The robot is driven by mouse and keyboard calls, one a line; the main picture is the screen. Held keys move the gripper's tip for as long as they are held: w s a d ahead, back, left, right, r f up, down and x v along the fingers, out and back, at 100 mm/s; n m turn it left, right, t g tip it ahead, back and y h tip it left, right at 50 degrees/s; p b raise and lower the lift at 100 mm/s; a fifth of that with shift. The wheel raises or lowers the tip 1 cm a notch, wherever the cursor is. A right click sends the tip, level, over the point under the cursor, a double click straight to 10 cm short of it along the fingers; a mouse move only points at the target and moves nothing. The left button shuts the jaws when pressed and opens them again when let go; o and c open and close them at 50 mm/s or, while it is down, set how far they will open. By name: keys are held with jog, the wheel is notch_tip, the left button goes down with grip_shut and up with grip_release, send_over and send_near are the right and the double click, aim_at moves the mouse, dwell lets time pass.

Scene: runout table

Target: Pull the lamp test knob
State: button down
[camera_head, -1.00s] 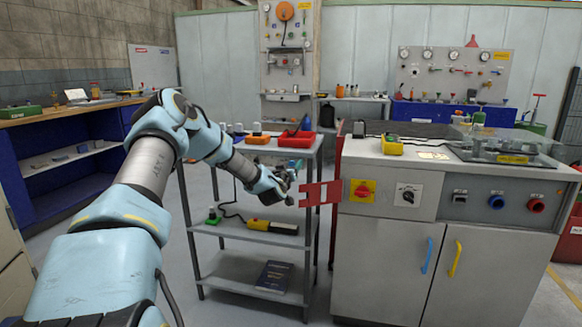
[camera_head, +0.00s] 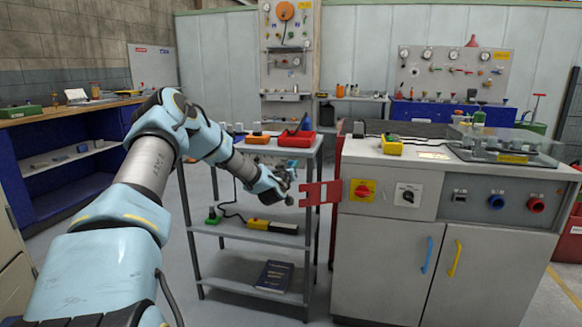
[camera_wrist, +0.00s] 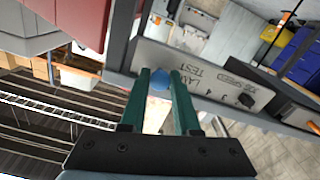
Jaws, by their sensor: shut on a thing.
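In the wrist view a grey panel (camera_wrist: 205,75) carries the words LAMP TEST, upside down in the picture. The blue lamp test knob (camera_wrist: 159,80) sits between the tips of my gripper's two teal fingers (camera_wrist: 160,82). The fingers are shut on it, one on each side, and cover part of it. Whether the knob is pulled out from the panel is not clear. The knob is too small or hidden to make out there.
A black knob (camera_wrist: 245,100) is on the same panel. A red bracket (camera_head: 320,193) stands close right of my gripper, beside the grey cabinet (camera_head: 385,255) with its red-and-yellow switch (camera_head: 363,190). Red trays (camera_head: 297,139) sit on the cart's top shelf.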

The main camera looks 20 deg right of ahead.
jog(key=shift+b+v, duration=0.4)
jog(key=shift+v, duration=0.4)
jog(key=c, duration=0.6)
grip_release()
jog(key=b+v, duration=0.1)
jog(key=v, duration=0.9)
jog(key=shift+s+a, duration=0.2)
jog(key=shift+s, duration=0.2)
